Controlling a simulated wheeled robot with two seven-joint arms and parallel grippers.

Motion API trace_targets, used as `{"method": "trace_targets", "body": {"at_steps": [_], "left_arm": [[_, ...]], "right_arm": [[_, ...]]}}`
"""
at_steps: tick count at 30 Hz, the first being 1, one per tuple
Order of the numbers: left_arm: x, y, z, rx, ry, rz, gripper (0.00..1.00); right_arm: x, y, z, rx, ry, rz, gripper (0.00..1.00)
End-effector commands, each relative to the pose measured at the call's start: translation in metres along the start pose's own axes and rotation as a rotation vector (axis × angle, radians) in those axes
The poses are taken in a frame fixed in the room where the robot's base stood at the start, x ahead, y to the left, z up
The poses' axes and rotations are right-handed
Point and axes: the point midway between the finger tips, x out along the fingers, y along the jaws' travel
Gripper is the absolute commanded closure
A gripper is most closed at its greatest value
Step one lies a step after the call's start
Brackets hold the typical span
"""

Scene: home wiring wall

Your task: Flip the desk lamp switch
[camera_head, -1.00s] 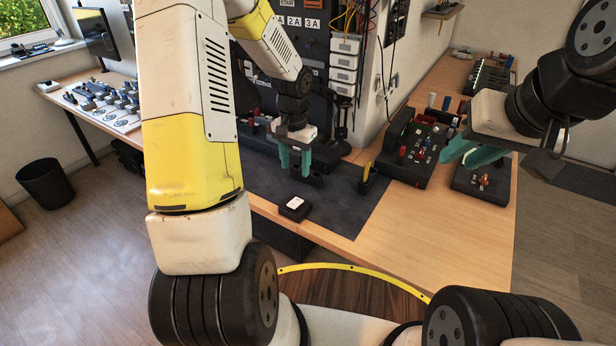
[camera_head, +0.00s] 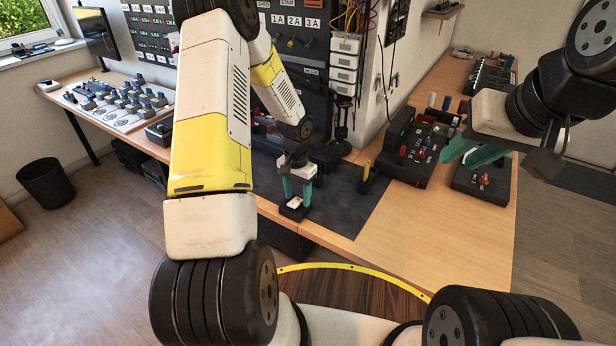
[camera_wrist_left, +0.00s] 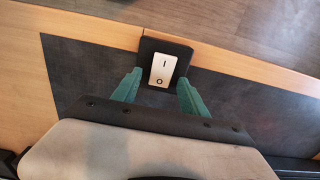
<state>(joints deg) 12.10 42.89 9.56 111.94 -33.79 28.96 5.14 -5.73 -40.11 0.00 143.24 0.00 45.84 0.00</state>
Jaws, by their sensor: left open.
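The lamp switch is a small black block with a white rocker (camera_wrist_left: 163,69) marked with a line and a circle. It sits near the front edge of the dark mat, and in the head view the switch (camera_head: 294,208) shows just below my left gripper. My left gripper (camera_head: 297,192) has green fingers pointing down at it. In the left wrist view the fingers of the left gripper (camera_wrist_left: 157,85) are spread, one to each side of the rocker's near end. Contact cannot be told. My right gripper (camera_head: 487,156) hangs at the right, its fingers seen from the side.
The dark mat (camera_head: 335,210) lies on the wooden desk (camera_head: 420,225). A yellow-topped post (camera_head: 366,173) stands right of the switch. Black panels with coloured controls (camera_head: 421,150) stand further right. A dark lamp-like stand (camera_head: 341,125) rises behind. The desk front at right is clear.

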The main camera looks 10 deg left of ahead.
Motion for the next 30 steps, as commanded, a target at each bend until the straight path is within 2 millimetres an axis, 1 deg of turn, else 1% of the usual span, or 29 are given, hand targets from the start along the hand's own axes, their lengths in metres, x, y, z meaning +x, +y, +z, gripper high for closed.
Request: {"method": "trace_targets", "body": {"at_steps": [5, 6, 11, 12, 13, 20, 30], "left_arm": [[-0.0001, -0.0001, -0.0001, 0.000, 0.000, 0.000, 0.49], [-0.0002, -0.0001, -0.0001, 0.000, 0.000, 0.000, 0.57], [-0.0003, 0.0000, 0.0000, -0.001, 0.000, 0.000, 0.88], [-0.0003, -0.0001, 0.0000, -0.001, 0.000, 0.000, 0.96], [-0.0004, -0.0001, 0.0000, -0.001, 0.000, 0.000, 1.00], [-0.0007, 0.0001, 0.0017, 0.000, 0.029, -0.001, 1.00], [-0.0018, 0.0005, 0.0089, -0.001, 0.253, 0.001, 1.00]], "right_arm": [[0.0000, 0.0000, 0.0000, 0.000, 0.000, 0.000, 0.71], [0.0000, 0.0000, 0.0000, 0.000, 0.000, 0.000, 0.71], [0.0000, 0.0000, 0.0000, 0.000, 0.000, 0.000, 0.71], [0.0000, 0.0000, 0.0000, 0.000, 0.000, 0.000, 0.71], [0.0000, 0.0000, 0.0000, 0.000, 0.000, 0.000, 0.71], [0.0000, 0.0000, 0.0000, 0.000, 0.000, 0.000, 0.71], [0.0000, 0.0000, 0.0000, 0.000, 0.000, 0.000, 0.71]]}}
